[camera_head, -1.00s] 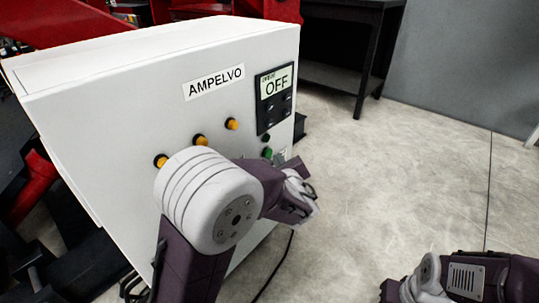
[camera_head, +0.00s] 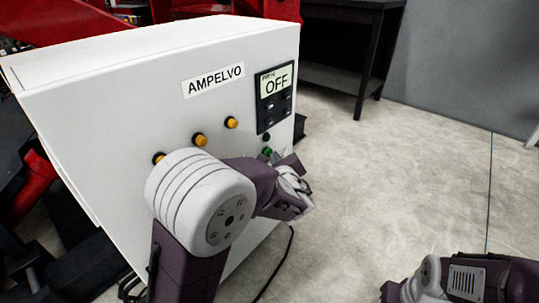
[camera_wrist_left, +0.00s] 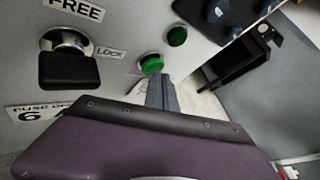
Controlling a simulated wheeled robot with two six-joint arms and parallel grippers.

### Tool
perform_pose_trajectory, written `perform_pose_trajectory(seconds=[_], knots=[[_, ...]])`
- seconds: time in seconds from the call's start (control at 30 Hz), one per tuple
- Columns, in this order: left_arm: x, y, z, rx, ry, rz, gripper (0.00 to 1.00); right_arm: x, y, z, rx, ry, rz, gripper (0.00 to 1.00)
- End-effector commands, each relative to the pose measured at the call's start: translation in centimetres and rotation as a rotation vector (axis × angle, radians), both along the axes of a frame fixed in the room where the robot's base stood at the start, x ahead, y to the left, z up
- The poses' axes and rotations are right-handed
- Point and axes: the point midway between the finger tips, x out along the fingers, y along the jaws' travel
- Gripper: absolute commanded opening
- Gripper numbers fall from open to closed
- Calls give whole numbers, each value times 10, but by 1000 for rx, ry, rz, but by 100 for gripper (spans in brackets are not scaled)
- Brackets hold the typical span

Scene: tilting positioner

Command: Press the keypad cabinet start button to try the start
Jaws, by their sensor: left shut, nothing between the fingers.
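The white keypad cabinet (camera_head: 120,120) stands at the left, labelled AMPELVO, with a keypad and display (camera_head: 275,95) reading OFF. A bright green button (camera_head: 267,152) sits below a darker green round lamp or button (camera_head: 266,137). In the left wrist view the bright green button (camera_wrist_left: 152,65) lies just beyond the shut, empty fingers of my left gripper (camera_wrist_left: 161,88). The fingertips are close to its lower edge; I cannot tell whether they touch it. The darker green round piece (camera_wrist_left: 177,36) is above right. In the head view, my left wrist partly hides the lower cabinet front.
Several orange buttons (camera_head: 231,122) line the cabinet front. A black switch (camera_wrist_left: 68,62) between FREE and LOCK labels is left of the green button. A dark bench (camera_head: 345,70) stands behind. My right arm (camera_head: 440,280) is low at right. The floor between is clear.

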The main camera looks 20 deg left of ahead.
Motion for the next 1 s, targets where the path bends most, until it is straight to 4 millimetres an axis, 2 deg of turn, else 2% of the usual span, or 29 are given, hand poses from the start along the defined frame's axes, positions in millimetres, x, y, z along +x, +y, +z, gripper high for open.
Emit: perform_pose_trajectory(seconds=[0.63,1.0], knots=[[1,4,0,1,-1,0,0,0,0,-2,0,0,0,34],[-5,-12,0,0,0,0,0,0,0,-2,0,0,0,34]])
